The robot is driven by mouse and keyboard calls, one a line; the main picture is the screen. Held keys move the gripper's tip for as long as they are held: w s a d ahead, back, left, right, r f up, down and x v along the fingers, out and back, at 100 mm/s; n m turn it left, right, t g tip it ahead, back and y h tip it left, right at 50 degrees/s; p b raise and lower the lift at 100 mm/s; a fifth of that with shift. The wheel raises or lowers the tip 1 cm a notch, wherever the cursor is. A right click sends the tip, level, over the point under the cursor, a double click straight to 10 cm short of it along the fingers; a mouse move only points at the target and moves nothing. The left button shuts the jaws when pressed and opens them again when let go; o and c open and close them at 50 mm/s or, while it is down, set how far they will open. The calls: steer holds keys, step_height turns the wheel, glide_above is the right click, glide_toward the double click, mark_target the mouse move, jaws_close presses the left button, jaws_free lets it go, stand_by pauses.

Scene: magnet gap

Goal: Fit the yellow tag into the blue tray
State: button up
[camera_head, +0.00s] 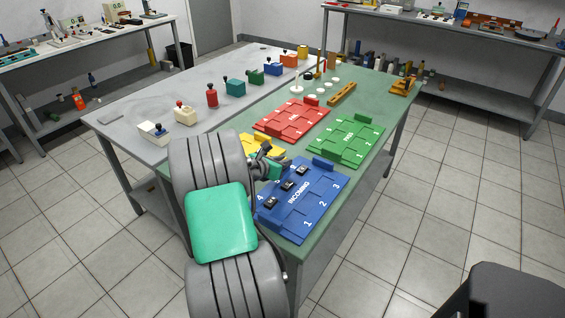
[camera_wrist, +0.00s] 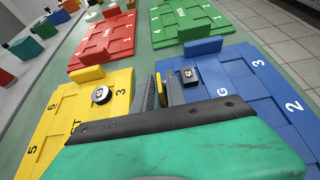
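The blue tray (camera_head: 318,188) lies at the near right of the green table, marked INCOMING, with numbered places and several dark square pieces on it. It also shows at the right of the wrist view (camera_wrist: 240,75). My gripper (camera_wrist: 163,90) is beside the blue tray's left edge, above the gap to the yellow tray. A thin yellow piece (camera_wrist: 160,88), seemingly the yellow tag, stands edge-on between the fingers, which look closed on it. Its face and lower end are hidden.
Red (camera_head: 290,118) and green (camera_head: 352,140) trays lie beyond. Coloured blocks stand on the grey table (camera_head: 130,118) at left.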

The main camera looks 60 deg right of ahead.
steer(key=shift+o, duration=0.8)
steer(key=p+v, duration=0.1)
steer(key=v, duration=1.1)
steer(key=w+a+f+m+t+y, duration=0.15)
steer(key=w+a+m+y, duration=0.3)
steer(key=a, duration=0.85)
steer(key=w+a+m+t+y, duration=0.3)
steer(key=w+a+m, duration=0.25)
steer(key=a, duration=0.75)
steer(key=s+a+m+y, duration=0.2)
steer(key=s+a+m, duration=0.1)
steer(key=a, duration=0.7)
steer(key=s+a+m+y, duration=0.2)
steer(key=s+a, duration=0.3)
steer(key=a, duration=0.5)
steer(key=shift+a+r+m+y, duration=0.2)
steer(key=shift+r+m+y, duration=0.25)
steer(key=shift+y, duration=0.2)
